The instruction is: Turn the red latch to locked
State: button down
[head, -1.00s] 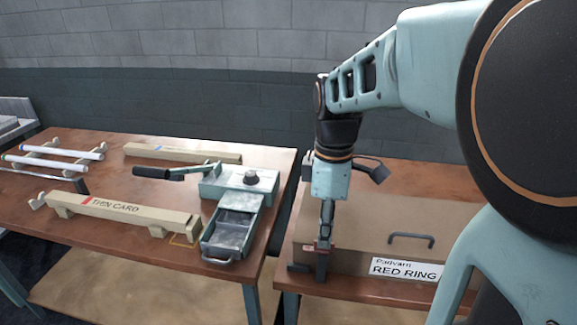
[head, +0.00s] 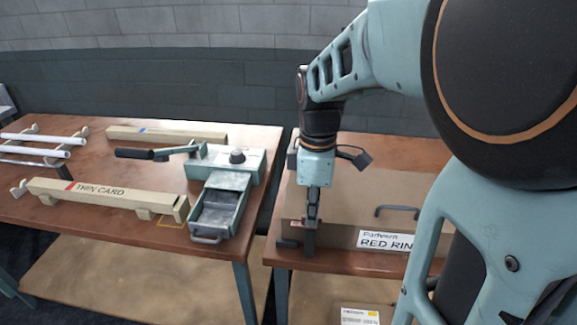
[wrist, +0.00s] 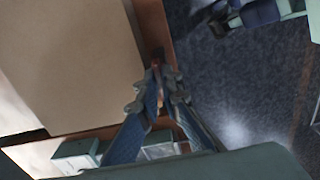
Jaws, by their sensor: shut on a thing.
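My gripper (head: 310,243) points down at the left front corner of the large tan box marked RED RING (head: 340,210). Its fingers are closed together on a small part there, which I take to be the red latch. In the wrist view my gripper (wrist: 160,78) closes near a small reddish piece, the red latch (wrist: 156,56), at the box's edge. The fingers hide most of the latch, so its angle cannot be told. A dark bar (head: 287,243) sticks out left of the fingers; I cannot tell if it belongs to the latch.
The box has a dark handle (head: 397,208) and stands on a brown table (head: 340,262). A second table at left holds a grey-green device with an open drawer (head: 218,207), a THIN CARD beam (head: 105,194) and white tubes (head: 40,139). A gap separates the tables.

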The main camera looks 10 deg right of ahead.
jog(key=shift+m, duration=0.3)
jog(key=m+p, duration=0.1)
jog(key=m, duration=0.3)
jog(key=shift+r, duration=0.1)
jog(key=m+p, duration=0.1)
jog(key=m, duration=0.4)
jog(key=shift+m, duration=0.4)
jog(key=m+p, duration=0.1)
jog(key=m, duration=0.3)
jog(key=shift+m, duration=1.7)
jog(key=c, duration=2.1)
grip_release()
